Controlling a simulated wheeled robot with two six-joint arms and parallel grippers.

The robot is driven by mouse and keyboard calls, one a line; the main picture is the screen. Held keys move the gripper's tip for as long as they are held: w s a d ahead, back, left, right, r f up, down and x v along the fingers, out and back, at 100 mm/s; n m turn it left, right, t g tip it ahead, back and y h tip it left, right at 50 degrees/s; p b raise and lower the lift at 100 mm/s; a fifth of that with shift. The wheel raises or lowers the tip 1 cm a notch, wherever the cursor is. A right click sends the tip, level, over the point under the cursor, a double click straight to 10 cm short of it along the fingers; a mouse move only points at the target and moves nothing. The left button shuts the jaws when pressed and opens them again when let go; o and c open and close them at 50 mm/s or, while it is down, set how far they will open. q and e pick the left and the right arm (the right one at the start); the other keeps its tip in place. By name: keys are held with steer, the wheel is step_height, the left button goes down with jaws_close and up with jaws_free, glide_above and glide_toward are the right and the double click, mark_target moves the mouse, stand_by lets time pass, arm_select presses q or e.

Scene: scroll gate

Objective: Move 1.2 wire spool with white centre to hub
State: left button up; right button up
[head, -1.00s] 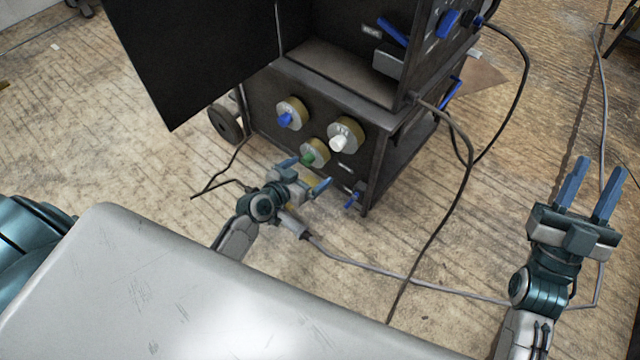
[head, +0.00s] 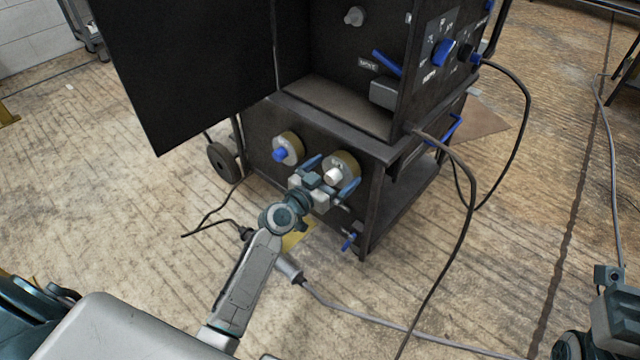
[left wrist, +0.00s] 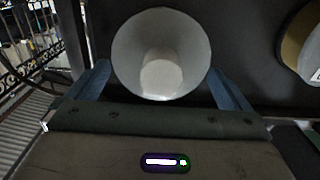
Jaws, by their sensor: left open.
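The wire spool with white centre (head: 333,175) sits on the front panel of the black cabinet's lower box. It has a tan rim and pale face. My left gripper (head: 336,171) is open in front of it. In the left wrist view the spool's pale face (left wrist: 160,25) and white centre lie between the spread fingers, with no clear sign of contact. A grey round peg (head: 354,16), which looks like the hub, sticks out inside the open upper compartment. Of my right arm only a part (head: 612,310) shows at the lower right; its fingers cannot be made out.
A blue-centred spool (head: 290,147) sits left of the white one. The green-centred spool is hidden behind my left gripper. The black door (head: 185,70) stands open at left. A ledge (head: 335,105) juts below the compartment. A black cable (head: 470,200) hangs at right.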

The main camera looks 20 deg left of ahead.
arm_select(q)
steer(key=shift+x, duration=1.3)
steer(key=c, duration=1.6)
steer(key=o, duration=1)
steer(key=shift+c, duration=0.2)
steer(key=c, duration=0.4)
steer(key=shift+r, duration=0.1)
steer(key=shift+c, duration=0.7)
steer(key=shift+s+a, duration=0.1)
steer(key=shift+s, duration=0.05)
steer(key=shift+b+v, duration=0.35)
steer(key=shift+v, duration=3.4)
